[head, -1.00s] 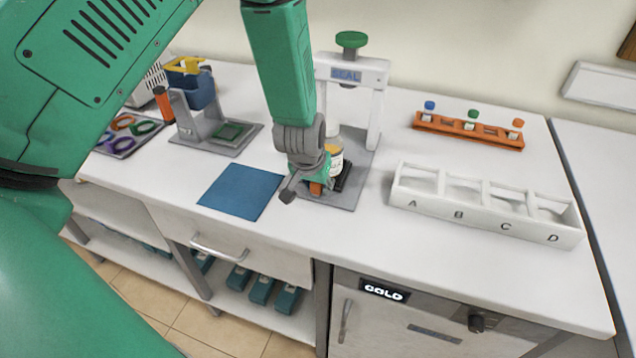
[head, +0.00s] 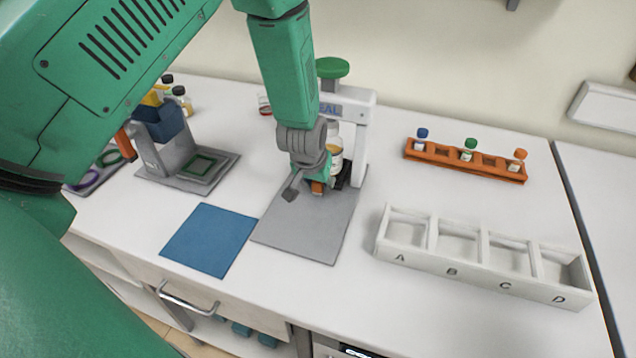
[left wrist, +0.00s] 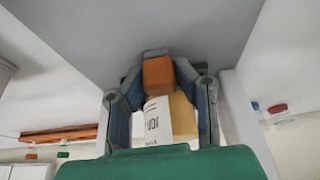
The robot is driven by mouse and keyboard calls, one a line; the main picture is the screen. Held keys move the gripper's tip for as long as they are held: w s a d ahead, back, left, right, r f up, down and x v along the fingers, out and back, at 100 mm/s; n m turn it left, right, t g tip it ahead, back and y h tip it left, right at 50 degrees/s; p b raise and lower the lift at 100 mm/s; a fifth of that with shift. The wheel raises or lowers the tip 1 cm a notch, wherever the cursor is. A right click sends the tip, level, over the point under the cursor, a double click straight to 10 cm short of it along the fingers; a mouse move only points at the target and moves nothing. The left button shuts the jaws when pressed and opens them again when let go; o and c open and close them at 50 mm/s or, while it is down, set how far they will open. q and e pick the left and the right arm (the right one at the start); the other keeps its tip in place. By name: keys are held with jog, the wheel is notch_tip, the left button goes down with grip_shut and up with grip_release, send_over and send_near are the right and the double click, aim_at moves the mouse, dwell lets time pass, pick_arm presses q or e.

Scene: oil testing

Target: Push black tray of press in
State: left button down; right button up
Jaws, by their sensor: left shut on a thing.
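The white press (head: 365,120) with a green knob (head: 332,68) stands on a grey base plate (head: 312,225). The black tray (head: 344,176) is at the press's frame, partly hidden by my left gripper (head: 312,182). A bottle with a white cap and amber contents (head: 335,152) stands upright on the tray. My left gripper is shut on the tray's orange handle (head: 317,187) at the near side. In the left wrist view the orange handle (left wrist: 158,73) sits between the fingers, with the labelled bottle (left wrist: 170,118) close by. My right gripper is not in view.
A blue mat (head: 208,240) lies left of the base plate. A white rack marked A to D (head: 470,275) and an orange vial rack (head: 465,160) stand to the right. A grey stand (head: 185,165) is at left. The plate's front is clear.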

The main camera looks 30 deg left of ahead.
pick_arm(q)
jog(key=shift+w+r, duration=0.1)
jog(key=shift+w, duration=0.1)
jog(key=c, duration=1.5)
grip_release()
jog(key=shift+o, duration=1.1)
jog(key=shift+w, duration=0.1)
jog(key=shift+a, duration=0.1)
jog(key=v, duration=1.1)
jog(key=shift+r, duration=0.2)
jog(key=shift+s, duration=0.25)
